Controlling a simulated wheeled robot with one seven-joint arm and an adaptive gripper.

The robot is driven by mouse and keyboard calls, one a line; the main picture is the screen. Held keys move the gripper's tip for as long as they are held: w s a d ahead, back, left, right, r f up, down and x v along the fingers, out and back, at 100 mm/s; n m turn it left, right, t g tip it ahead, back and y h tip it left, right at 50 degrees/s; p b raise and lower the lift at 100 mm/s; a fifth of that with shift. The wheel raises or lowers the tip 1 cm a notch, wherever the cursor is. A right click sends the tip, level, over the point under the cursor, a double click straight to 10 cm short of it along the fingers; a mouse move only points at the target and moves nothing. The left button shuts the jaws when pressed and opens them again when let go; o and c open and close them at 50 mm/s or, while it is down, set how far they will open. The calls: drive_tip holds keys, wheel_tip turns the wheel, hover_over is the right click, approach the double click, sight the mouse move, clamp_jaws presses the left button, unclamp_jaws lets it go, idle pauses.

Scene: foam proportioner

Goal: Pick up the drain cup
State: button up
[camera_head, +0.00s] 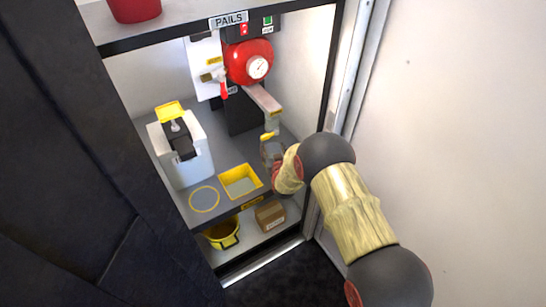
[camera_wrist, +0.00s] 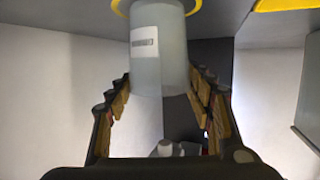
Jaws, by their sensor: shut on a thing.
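The drain cup, as far as I can tell, is the grey cylinder (camera_wrist: 160,50) with a small white label in the wrist view. A yellow ring shows around its upper end there. My gripper (camera_wrist: 163,95) has its two padded fingers on either side of the cylinder and is shut on it. In the head view my gripper (camera_head: 273,158) is at the right side of the cabinet, below a grey spout (camera_head: 272,125).
A yellow square tray (camera_head: 240,181), a yellow ring mark (camera_head: 204,199) and a white dispenser box (camera_head: 181,148) are on the shelf. A red gauge unit (camera_head: 249,62) stands behind. Below are a yellow pail (camera_head: 222,233) and a carton (camera_head: 270,215). The cabinet's right post is close to my arm.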

drive_tip(key=c, duration=0.3)
drive_tip(key=shift+c, duration=0.2)
